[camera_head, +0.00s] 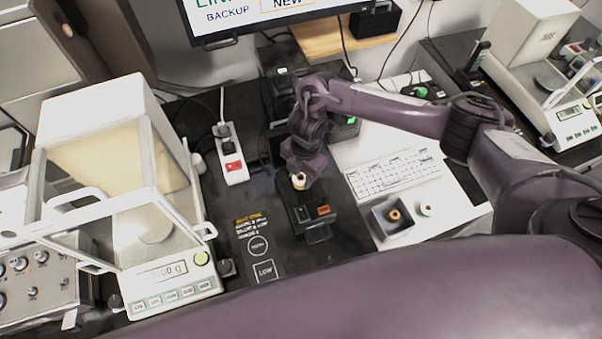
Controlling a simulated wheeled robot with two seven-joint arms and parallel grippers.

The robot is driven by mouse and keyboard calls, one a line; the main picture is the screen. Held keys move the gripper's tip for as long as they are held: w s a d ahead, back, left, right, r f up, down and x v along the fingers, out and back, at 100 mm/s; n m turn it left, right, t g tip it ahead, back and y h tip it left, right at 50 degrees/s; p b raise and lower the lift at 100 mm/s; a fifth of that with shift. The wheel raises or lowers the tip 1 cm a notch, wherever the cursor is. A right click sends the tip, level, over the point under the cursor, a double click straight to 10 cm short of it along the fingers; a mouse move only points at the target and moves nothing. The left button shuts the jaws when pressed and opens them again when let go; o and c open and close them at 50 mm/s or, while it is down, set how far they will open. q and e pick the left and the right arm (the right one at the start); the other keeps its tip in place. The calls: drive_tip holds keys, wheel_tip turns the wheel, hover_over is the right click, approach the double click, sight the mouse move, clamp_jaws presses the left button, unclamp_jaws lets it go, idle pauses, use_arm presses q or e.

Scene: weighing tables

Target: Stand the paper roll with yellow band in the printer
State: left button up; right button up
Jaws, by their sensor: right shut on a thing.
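My right gripper (300,172) comes in from the right, points down and is shut on a small pale paper roll (299,182). The roll has a yellowish tint on its visible part; the gripper hides much of it. The roll is at the back end of the black printer (320,234), which has an orange label on top. I cannot tell whether the roll touches the printer or is held just above it. My left gripper is not in view.
A balance (170,272) stands left, and a power strip (231,155) lies behind left.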

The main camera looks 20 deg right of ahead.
sight(303, 175)
drive_tip(key=shift+f, duration=0.35)
drive_tip(key=o, duration=1.6)
drive_tip(key=shift+o, duration=0.2)
drive_tip(key=shift+r, duration=0.2)
drive_tip(key=shift+w+d+r+p, duration=0.1)
drive_tip(key=shift+d+r+p, duration=0.05)
drive_tip(key=shift+r+p, duration=0.95)
drive_tip(key=shift+w+d+r+p, duration=0.1)
drive_tip(key=shift+r+p, duration=0.85)
drive_tip(key=shift+r, duration=0.35)
drive_tip(key=shift+w+d+r+p, duration=0.1)
drive_tip(key=shift+d+r+p, duration=0.05)
drive_tip(key=shift+r+p, duration=0.95)
drive_tip(key=shift+r, duration=0.1)
drive_tip(key=shift+s, duration=0.15)
